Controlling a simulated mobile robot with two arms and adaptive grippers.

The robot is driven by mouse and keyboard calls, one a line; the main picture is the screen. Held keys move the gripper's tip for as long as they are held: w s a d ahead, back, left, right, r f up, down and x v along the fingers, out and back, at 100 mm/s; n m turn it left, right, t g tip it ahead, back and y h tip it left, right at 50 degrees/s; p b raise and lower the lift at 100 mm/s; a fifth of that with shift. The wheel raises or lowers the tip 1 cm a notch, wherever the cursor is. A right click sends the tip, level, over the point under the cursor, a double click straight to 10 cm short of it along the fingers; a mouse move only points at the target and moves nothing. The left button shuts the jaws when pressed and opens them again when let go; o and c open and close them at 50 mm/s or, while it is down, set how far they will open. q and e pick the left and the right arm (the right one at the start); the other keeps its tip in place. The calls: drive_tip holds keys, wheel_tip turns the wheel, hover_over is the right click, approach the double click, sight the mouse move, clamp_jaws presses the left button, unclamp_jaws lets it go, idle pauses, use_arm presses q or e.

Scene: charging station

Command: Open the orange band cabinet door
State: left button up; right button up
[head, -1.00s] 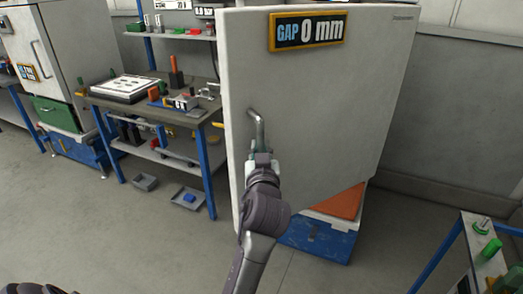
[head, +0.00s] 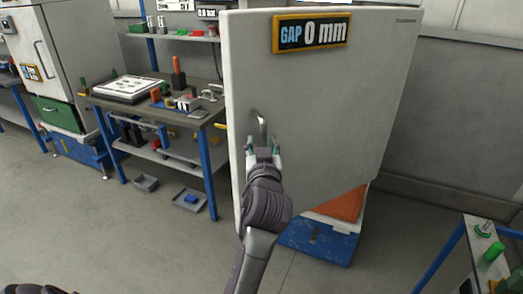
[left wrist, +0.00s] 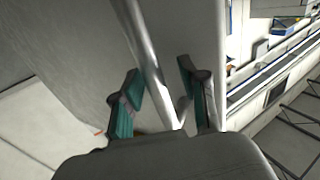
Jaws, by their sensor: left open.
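The tall white cabinet door (head: 330,110) carries a "GAP 0 mm" sign (head: 311,33) and looks shut. An orange panel (head: 337,204) shows at its lower right. A bent metal handle (head: 262,128) stands out near the door's left edge. My left gripper (head: 263,152) is at the handle's lower part and hides some of it. In the left wrist view the handle (left wrist: 150,70) runs between the two teal-padded fingers of my left gripper (left wrist: 162,98). The fingers are open, with space on both sides of the bar. My right gripper is not visible.
A workbench (head: 158,112) with tools stands left of the cabinet, with small grey trays (head: 189,201) on the floor. Another cabinet (head: 50,45) is at far left. A blue-legged table (head: 482,250) stands at lower right.

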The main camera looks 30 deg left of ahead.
use_arm(q)
approach(260, 104)
drive_tip(key=x, duration=0.5)
